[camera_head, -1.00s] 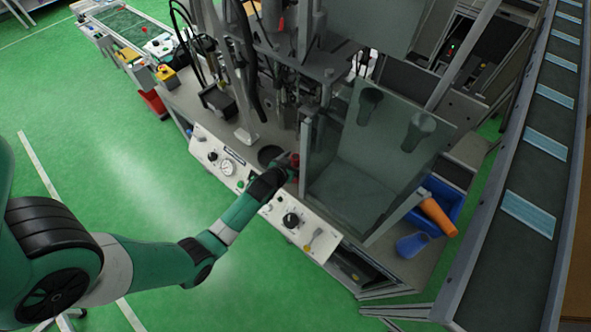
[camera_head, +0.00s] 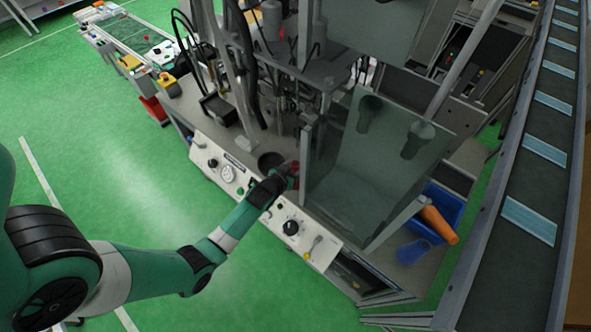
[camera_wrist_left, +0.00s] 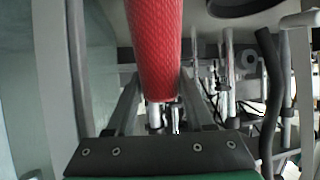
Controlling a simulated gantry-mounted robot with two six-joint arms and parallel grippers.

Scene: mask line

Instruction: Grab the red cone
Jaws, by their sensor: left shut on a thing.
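The red cone (camera_wrist_left: 155,45) has a textured surface and fills the upper middle of the left wrist view, between my two fingers. My left gripper (camera_head: 286,174) is shut on it. In the head view only a small red part of the cone (camera_head: 294,168) shows beyond the gripper, at the machine's front edge beside the glass guard. The rest of it is hidden by the gripper and wrist. My right gripper is not in view.
A glass guard (camera_head: 350,205) stands just right of the gripper. A control panel (camera_head: 222,172) with knobs and a gauge runs below it. A dark round bowl (camera_head: 270,160) is close on the left.

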